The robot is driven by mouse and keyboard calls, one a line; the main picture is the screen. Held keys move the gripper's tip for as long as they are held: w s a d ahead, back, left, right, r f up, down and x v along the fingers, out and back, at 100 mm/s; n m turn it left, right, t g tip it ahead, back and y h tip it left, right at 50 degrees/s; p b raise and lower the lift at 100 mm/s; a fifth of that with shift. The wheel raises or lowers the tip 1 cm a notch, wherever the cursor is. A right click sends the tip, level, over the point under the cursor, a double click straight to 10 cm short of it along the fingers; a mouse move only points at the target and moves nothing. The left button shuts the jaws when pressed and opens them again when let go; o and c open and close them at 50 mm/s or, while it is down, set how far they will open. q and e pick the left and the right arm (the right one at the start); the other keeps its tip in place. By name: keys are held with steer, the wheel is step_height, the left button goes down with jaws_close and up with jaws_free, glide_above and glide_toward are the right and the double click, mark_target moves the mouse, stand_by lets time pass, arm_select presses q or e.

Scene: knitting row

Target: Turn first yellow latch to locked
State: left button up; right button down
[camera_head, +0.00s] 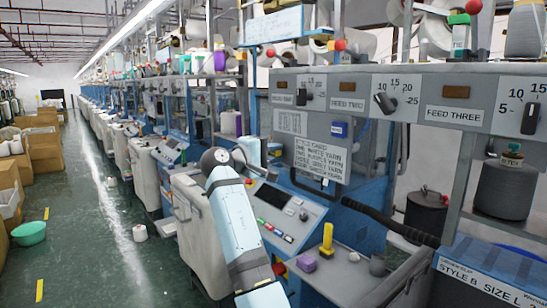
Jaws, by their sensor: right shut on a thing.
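My light blue right arm (240,230) rises from the bottom middle and ends at a round dark and white joint. My right gripper (240,158) is small and partly hidden there, beside the front of a blue and grey knitting machine. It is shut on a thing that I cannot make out. An upright yellow piece (327,238) stands on the grey shelf to the right, apart from the gripper. My left gripper is not in view.
A sloped control panel (274,208) lies right of my arm. Feed dials (384,103) line the upper panel. The green aisle floor is mostly clear, with a teal basin (29,233) and cardboard boxes (38,150) at left.

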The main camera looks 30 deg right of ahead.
steer(key=shift+r, duration=0.1)
stand_by(0.4)
steer(key=c, duration=1.1)
jaws_free()
steer(key=shift+d, duration=0.1)
steer(key=shift+a, duration=0.25)
steer(key=a, duration=0.4)
steer(key=a+b, duration=0.1)
steer(key=a, duration=0.4)
steer(key=s+a+b, duration=0.1)
steer(key=a, duration=0.3)
steer(key=shift+a, duration=0.15)
